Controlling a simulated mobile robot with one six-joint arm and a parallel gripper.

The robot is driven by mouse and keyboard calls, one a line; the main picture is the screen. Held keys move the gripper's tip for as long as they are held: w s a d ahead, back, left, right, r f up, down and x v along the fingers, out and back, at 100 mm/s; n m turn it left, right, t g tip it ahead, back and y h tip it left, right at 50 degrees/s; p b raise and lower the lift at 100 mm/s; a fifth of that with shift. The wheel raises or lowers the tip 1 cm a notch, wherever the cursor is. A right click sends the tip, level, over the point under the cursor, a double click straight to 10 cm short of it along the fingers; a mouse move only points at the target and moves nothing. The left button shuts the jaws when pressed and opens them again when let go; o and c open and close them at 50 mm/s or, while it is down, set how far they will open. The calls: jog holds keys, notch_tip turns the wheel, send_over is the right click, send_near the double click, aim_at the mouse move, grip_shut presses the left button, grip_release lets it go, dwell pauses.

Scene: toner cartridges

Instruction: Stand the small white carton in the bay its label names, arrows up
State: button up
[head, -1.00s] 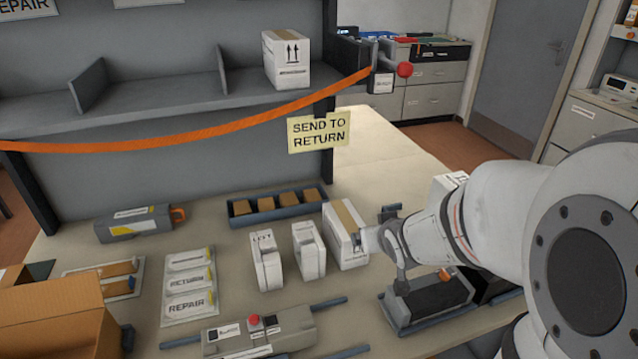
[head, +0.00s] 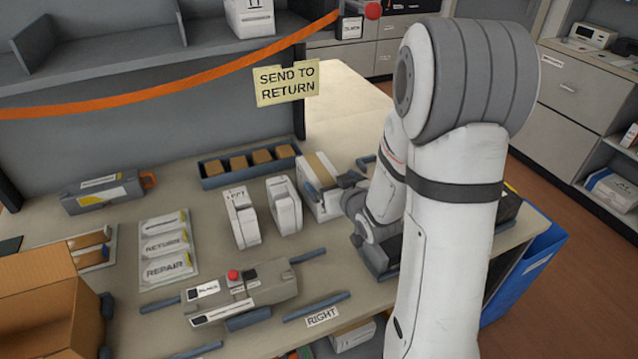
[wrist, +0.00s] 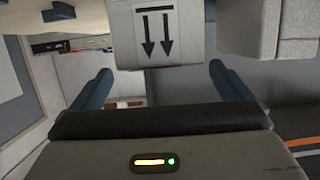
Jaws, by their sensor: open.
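A white carton with a brown tape strip on top (head: 326,170) stands upright on the table. Its print is too small to read. My gripper (head: 334,188) is open at its right side, at about its height. In the wrist view a white carton face (wrist: 155,40) shows beyond the gap between my two open fingers (wrist: 160,88). Two black arrows on it point down in that picture, which looks upside down. Contact cannot be told. A second white carton with arrows (head: 250,18) stands on the shelf. A yellow sign (head: 287,84) reads SEND TO RETURN.
Two slim white packs (head: 241,220) (head: 285,207) stand left of the carton. A blue tray of brown blocks (head: 211,183) lies behind. An orange tape (head: 150,98) hangs across the shelf front. A grey device with a red button (head: 250,293) lies in front.

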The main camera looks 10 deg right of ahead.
aim_at(323, 174)
jog(key=shift+p+x, duration=0.5)
jog(key=shift+x, duration=2.1)
jog(key=shift+c, duration=0.4)
jog(key=c, duration=1.6)
jog(key=shift+r, duration=0.15)
jog(key=shift+c, duration=1)
